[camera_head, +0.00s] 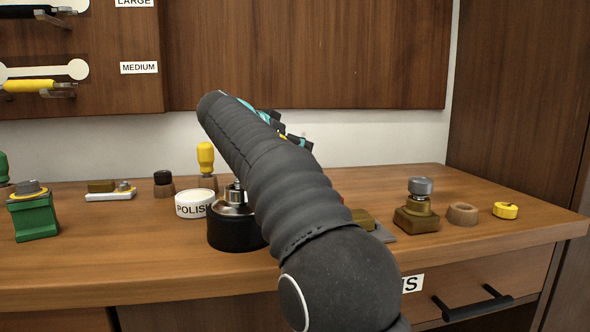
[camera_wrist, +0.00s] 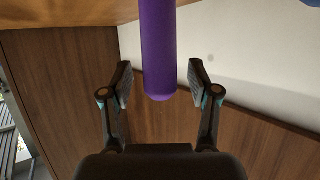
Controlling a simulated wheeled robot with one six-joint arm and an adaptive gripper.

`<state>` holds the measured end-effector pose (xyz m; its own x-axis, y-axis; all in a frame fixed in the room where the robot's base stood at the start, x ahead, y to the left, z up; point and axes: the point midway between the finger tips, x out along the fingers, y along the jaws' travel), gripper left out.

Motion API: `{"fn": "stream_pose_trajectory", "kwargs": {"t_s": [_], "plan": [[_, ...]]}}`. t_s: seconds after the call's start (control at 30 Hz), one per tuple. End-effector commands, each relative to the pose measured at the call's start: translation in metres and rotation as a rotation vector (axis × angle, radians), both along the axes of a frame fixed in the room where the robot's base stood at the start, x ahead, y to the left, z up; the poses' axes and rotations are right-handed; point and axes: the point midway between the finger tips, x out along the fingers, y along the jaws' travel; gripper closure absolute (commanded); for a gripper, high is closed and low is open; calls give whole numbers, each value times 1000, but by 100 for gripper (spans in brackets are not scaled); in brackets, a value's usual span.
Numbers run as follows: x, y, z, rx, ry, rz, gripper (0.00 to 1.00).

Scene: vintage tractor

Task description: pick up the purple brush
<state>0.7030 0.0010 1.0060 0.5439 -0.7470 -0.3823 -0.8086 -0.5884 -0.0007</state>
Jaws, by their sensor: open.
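In the wrist view, a purple cylinder (camera_wrist: 158,50), which looks like the purple brush's handle, comes down from the top edge and ends between the fingers. My gripper (camera_wrist: 160,84) is open, with one finger on each side of the handle's end and a visible gap on both sides. The rest of the brush is out of the picture. In the head view my dark arm crosses the middle of the bench, and only small teal and black parts of my gripper (camera_head: 283,128) show behind it. The purple brush is hidden in that view.
The wooden bench (camera_head: 120,265) holds a black pot (camera_head: 235,232), a POLISH tin (camera_head: 194,204), a yellow-handled tool (camera_head: 205,158) and a green block (camera_head: 34,218). A brass-coloured part (camera_head: 417,212), a ring (camera_head: 462,213) and a yellow piece (camera_head: 505,210) stand at right.

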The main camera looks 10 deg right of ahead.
Motion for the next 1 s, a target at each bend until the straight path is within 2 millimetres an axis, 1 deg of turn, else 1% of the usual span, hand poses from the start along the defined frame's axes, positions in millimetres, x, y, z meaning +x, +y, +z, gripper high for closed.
{"fn": "stream_pose_trajectory", "kwargs": {"t_s": [0.07, 0.1, 0.17, 0.2, 0.27, 0.3, 0.33, 0.77, 0.87, 1.0], "plan": [[0, 0, 0, 0, 0, 0, 39], [0, 0, 0, 0, 0, 0, 44], [0, 0, 0, -1, 1, 0, 59], [0, 0, 0, -1, 1, 0, 69], [0, 0, 0, -1, 1, 0, 84], [0, 0, 0, -1, 1, 0, 94], [0, 0, 0, -1, 1, 0, 100], [0, 0, 3, 0, 0, 0, 100], [0, 0, 9, 0, 0, -1, 100], [0, 1, 21, 1, -1, 0, 100]]}}
